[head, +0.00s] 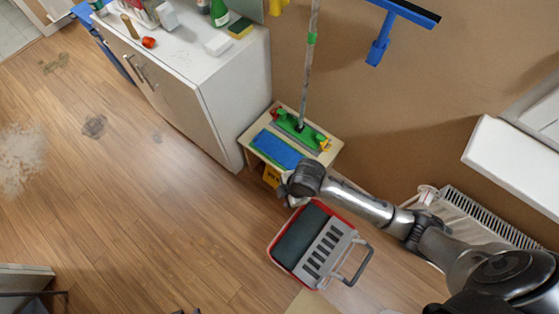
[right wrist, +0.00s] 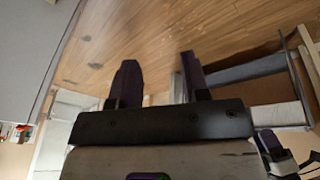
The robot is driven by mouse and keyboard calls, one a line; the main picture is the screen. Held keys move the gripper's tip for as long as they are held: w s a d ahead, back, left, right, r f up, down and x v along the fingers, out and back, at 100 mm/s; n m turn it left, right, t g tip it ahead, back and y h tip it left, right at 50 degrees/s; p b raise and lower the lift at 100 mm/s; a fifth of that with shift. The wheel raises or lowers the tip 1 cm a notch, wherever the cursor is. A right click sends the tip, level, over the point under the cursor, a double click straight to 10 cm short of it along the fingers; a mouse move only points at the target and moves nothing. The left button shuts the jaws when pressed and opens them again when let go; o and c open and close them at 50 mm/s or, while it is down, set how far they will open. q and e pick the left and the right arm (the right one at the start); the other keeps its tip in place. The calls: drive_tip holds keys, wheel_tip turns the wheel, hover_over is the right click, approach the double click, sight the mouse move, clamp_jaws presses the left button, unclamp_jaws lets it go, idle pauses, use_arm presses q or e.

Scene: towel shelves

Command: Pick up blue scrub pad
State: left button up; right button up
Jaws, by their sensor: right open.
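The blue scrub pad (head: 278,148) lies flat on a small wooden stand (head: 328,155) beside the white cabinet, in front of a green mop head (head: 298,128). My right arm reaches in from the right in the head view. Its wrist is just below and right of the pad, and the right gripper (head: 290,196) is mostly hidden under it. The pad cannot be made out in that view. My left gripper is not in view.
A red and grey mop bucket (head: 318,248) stands below my right wrist. A yellow sign (head: 271,176) is under the stand's edge. The white cabinet (head: 190,62) carries bottles and a sponge (head: 240,27). A radiator (head: 490,217) is at right.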

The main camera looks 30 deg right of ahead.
drive_tip(key=w+d+f+n+g+h+b, duration=0.1)
drive_tip(key=w+d+f+n+b, duration=0.1)
drive_tip(key=w+d+f+b, duration=0.4)
drive_tip(key=w+d+f+n+b, duration=0.1)
drive_tip(key=w+f+n+b, duration=0.2)
drive_tip(key=f+b, duration=0.65)
drive_tip(key=w+d+f+n+h+b, duration=0.1)
drive_tip(key=w+d+f+b, duration=0.3)
drive_tip(key=d+b, duration=0.25)
drive_tip(key=w+d+f+n+b, duration=0.1)
drive_tip(key=w+d+f+b, duration=0.3)
drive_tip(key=b, duration=0.3)
drive_tip(key=shift+g, duration=0.4)
drive_tip(key=f+b, duration=0.1)
drive_tip(key=f, duration=0.1)
drive_tip(key=f+b, duration=0.1)
drive_tip(key=f, duration=0.2)
drive_tip(key=s+d+f+b, duration=0.1)
drive_tip(key=f, duration=0.1)
drive_tip(key=shift+f, duration=0.15)
drive_tip(key=shift+w+f+b, duration=0.2)
drive_tip(key=shift+f+b, duration=0.55)
wheel_tip(320, 180, down, 4)
drive_tip(key=b, duration=0.3)
drive_tip(key=shift+w+r, duration=0.1)
drive_tip(key=shift+r, duration=0.05)
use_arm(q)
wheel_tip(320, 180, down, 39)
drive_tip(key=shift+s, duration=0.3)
